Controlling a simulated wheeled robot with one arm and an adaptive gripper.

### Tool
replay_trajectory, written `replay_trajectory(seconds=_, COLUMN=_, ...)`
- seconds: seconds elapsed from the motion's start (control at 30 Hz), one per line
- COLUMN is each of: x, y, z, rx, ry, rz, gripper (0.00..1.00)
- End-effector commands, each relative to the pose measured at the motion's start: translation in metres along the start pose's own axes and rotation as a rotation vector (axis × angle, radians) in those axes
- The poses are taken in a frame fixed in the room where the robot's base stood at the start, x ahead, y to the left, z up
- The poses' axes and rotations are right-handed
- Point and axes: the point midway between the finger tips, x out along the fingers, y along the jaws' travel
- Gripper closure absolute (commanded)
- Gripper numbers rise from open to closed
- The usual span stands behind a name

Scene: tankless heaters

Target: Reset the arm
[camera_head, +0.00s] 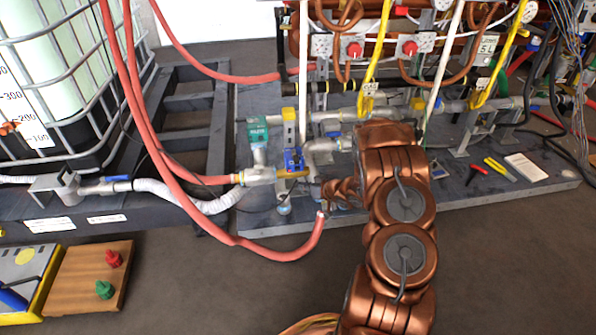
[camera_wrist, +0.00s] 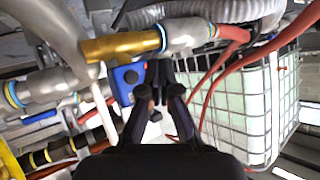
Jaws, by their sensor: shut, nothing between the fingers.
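My copper arm (camera_head: 400,205) reaches up from the bottom of the head view and bends left at its far end. My gripper shows in the wrist view (camera_wrist: 160,93) as two dark fingers, shut with nothing held. In the head view its fingers are small and hard to make out, low beside the pipework. In the wrist view a blue box (camera_wrist: 127,80) and a brass pipe (camera_wrist: 120,47) lie close beyond the fingers; I cannot tell whether they touch.
A red hose (camera_head: 265,250) loops low, its free end near my wrist. The pipe rack stands on a grey platform (camera_head: 545,178) with pliers (camera_head: 499,169). A caged white tank (camera_head: 50,70) is left. A wooden board (camera_head: 88,280) lies lower left. Floor (camera_head: 220,295) is clear between.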

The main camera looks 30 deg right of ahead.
Motion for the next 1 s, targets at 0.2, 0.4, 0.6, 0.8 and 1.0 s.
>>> replay_trajectory(seconds=0.2, x=-0.001, y=0.000, z=0.000, rx=0.000, ry=0.000, rz=0.000, gripper=1.00)
replay_trajectory(seconds=0.4, x=-0.001, y=0.000, z=0.000, rx=0.001, ry=0.000, rz=0.001, gripper=1.00)
replay_trajectory(seconds=0.6, x=-0.005, y=0.001, z=-0.010, rx=-0.011, ry=-0.011, rz=0.019, gripper=1.00)
replay_trajectory(seconds=0.8, x=-0.033, y=0.007, z=-0.061, rx=-0.077, ry=-0.096, rz=0.139, gripper=1.00)
replay_trajectory(seconds=1.0, x=-0.076, y=0.009, z=-0.127, rx=-0.141, ry=-0.196, rz=0.296, gripper=1.00)
